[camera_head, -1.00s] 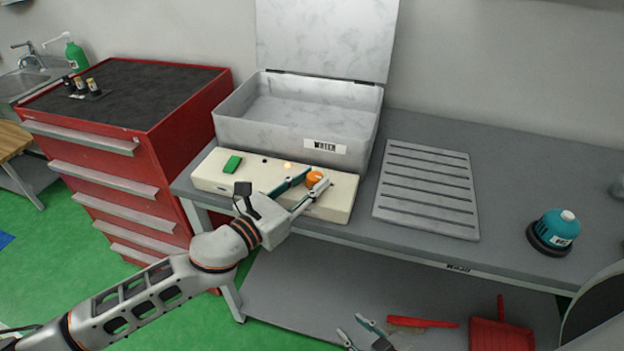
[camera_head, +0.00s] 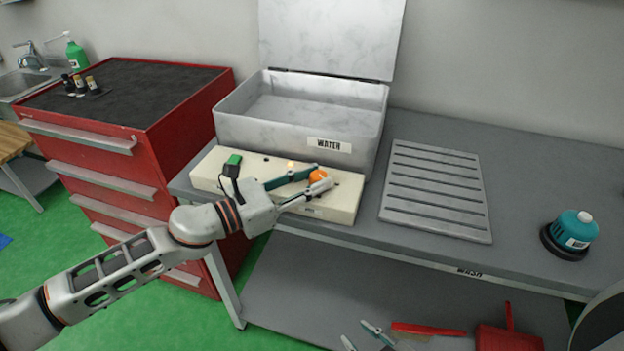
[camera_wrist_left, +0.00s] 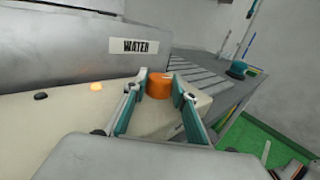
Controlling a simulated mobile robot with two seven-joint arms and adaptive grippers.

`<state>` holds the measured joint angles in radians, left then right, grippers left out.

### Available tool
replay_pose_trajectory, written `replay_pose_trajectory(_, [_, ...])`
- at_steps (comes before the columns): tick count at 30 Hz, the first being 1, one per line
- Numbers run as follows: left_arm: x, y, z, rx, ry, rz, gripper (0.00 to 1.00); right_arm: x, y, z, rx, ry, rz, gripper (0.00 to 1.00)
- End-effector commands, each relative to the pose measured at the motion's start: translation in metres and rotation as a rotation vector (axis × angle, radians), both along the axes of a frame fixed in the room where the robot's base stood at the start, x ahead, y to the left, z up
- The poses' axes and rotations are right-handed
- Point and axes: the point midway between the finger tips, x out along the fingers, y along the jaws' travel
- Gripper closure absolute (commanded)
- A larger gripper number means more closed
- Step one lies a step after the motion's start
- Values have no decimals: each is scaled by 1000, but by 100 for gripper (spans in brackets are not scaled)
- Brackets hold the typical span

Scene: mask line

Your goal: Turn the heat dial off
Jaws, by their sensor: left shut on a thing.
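The orange heat dial (camera_head: 320,174) sits toward the right end of the cream control panel (camera_head: 340,212) at the front of the water bath. My left gripper (camera_head: 320,178) reaches in from the left and is shut on the dial, one finger on each side. The left wrist view shows the dial (camera_wrist_left: 159,85) between the two teal fingers. A small indicator light (camera_wrist_left: 96,86) glows amber on the panel. My right gripper (camera_head: 357,333) shows at the bottom edge with its fingers apart and empty.
The open metal water bath (camera_head: 250,128) labelled WATER stands behind the panel. A green switch (camera_head: 233,159) is at the panel's left. A ribbed grey plate (camera_head: 435,190) and a teal burner (camera_head: 573,230) lie to the right. A red tool cabinet (camera_head: 190,140) stands left.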

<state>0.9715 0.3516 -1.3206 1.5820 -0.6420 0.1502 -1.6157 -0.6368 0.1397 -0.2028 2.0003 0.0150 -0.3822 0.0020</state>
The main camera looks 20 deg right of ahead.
Motion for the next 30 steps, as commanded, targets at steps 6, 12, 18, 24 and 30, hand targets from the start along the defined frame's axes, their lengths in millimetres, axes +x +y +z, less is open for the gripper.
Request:
replay_pose_trajectory(6, [1,0,1,-1,-1,2,56,-2,0,-3,0,6,0,67])
replay_pose_trajectory(12, [0,0,0,-1,-1,1,56,-3,1,-6,0,10,3,67])
replay_pose_trajectory(18, [-3,12,0,0,-1,2,56,-2,1,-4,-1,7,3,67])
replay_pose_trajectory(24, [-13,47,-1,1,0,3,56,-3,1,-4,0,7,2,67])
replay_pose_trajectory(30, [-25,85,-1,1,0,3,56,-3,1,-4,1,8,2,67])
